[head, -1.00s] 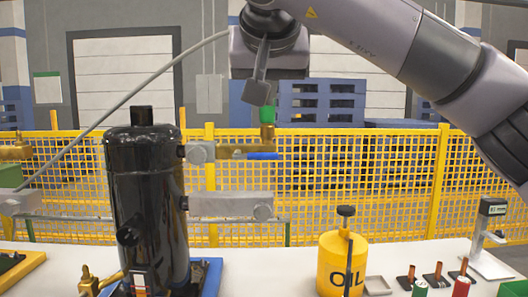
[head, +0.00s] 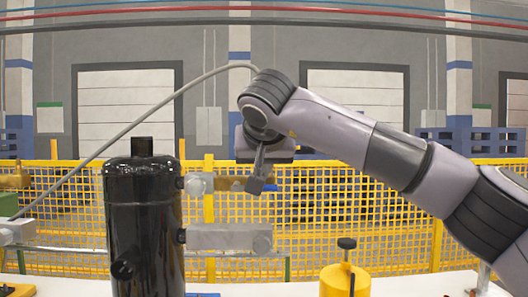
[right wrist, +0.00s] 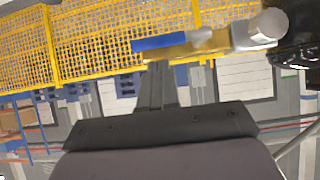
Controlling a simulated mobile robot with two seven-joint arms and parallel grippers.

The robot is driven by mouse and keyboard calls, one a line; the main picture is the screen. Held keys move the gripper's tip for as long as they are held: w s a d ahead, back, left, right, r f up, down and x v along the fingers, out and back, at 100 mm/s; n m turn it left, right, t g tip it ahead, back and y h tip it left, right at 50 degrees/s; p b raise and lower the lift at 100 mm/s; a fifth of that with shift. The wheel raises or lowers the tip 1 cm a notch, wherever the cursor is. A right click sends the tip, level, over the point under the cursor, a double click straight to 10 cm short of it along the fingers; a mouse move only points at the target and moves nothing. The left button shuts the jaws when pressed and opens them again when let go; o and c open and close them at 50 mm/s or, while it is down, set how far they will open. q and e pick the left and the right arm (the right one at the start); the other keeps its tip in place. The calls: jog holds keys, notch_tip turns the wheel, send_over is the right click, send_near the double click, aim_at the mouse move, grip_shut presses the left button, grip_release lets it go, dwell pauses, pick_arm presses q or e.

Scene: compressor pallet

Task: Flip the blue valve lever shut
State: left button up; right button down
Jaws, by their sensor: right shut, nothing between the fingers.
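The blue valve lever (right wrist: 160,43) lies along the brass valve body (right wrist: 198,48) in the right wrist view, roughly in line with it. In the head view the brass valve (head: 230,183) sticks out right of the black compressor tank (head: 143,220), and only a sliver of blue (head: 271,187) shows by my fingertips. My right gripper (head: 259,184) is shut and empty, pointing down in front of the valve's right part. It also shows in the right wrist view (right wrist: 156,66), its tips close to the valve and lever; contact cannot be told. My left gripper is out of view.
A grey block fitting (head: 225,237) sits below the valve on the tank's right. A grey hose (head: 130,125) runs up behind my arm. A yellow oil can (head: 334,282) stands on the table at right. A yellow mesh fence (head: 330,215) is behind.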

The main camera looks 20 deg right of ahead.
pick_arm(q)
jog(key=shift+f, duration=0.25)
pick_arm(e)
jog(key=shift+w+f, duration=0.1)
jog(key=shift+f, duration=0.65)
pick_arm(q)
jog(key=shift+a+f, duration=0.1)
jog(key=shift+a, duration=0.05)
pick_arm(e)
jog(key=shift+d+f, duration=0.1)
jog(key=shift+d, duration=0.05)
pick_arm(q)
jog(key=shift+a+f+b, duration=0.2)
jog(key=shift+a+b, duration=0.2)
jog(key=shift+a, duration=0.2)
pick_arm(e)
jog(key=shift+f, duration=0.15)
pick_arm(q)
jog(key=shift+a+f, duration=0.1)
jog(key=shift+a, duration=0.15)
pick_arm(e)
jog(key=shift+d+f+m+y, duration=0.1)
jog(key=shift+m+y, duration=0.2)
